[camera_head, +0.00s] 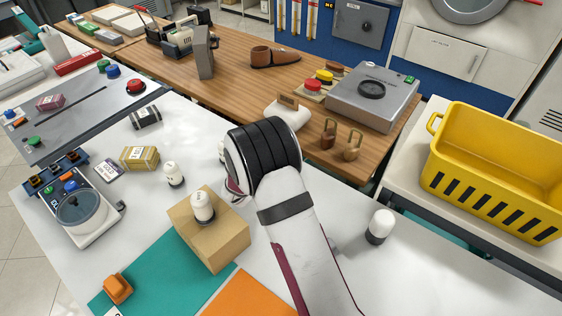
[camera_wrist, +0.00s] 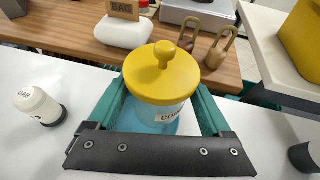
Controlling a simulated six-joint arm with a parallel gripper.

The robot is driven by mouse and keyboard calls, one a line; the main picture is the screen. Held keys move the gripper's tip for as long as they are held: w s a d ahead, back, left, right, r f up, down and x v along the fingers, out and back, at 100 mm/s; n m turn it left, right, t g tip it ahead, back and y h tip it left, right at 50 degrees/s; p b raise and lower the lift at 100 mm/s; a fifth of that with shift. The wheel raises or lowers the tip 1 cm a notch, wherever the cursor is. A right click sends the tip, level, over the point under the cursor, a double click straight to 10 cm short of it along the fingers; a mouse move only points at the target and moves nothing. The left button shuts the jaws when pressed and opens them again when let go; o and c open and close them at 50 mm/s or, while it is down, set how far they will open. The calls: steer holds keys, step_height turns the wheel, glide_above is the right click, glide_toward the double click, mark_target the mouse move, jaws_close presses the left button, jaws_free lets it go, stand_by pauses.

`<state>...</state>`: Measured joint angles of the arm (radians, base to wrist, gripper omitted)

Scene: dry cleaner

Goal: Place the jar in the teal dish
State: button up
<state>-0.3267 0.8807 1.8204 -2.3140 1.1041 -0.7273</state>
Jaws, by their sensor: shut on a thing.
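A jar with a round-knobbed yellow lid (camera_wrist: 162,72) and a pale blue body shows in the wrist view, its label partly hidden. My gripper (camera_wrist: 162,100) is shut on it, with a teal finger on each side. The jar looks upright; whether its base touches the white table is hidden. In the head view my own arm hides the jar and the fingers. I cannot make out a teal dish in either view. A flat teal sheet (camera_head: 180,272) lies on the white table at the lower left of the head view.
A cardboard box (camera_head: 222,247) with a white shaker (camera_head: 202,207) on top stands left of my arm. Another shaker (camera_head: 380,226) stands to the right. A wooden counter (camera_head: 235,90) holds padlocks (camera_head: 352,147) behind. A yellow basket (camera_head: 490,190) is at the right.

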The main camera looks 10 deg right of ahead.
step_height(320, 180, down, 4)
steer(key=shift+w+a+f, duration=0.1)
steer(key=shift+f, duration=0.25)
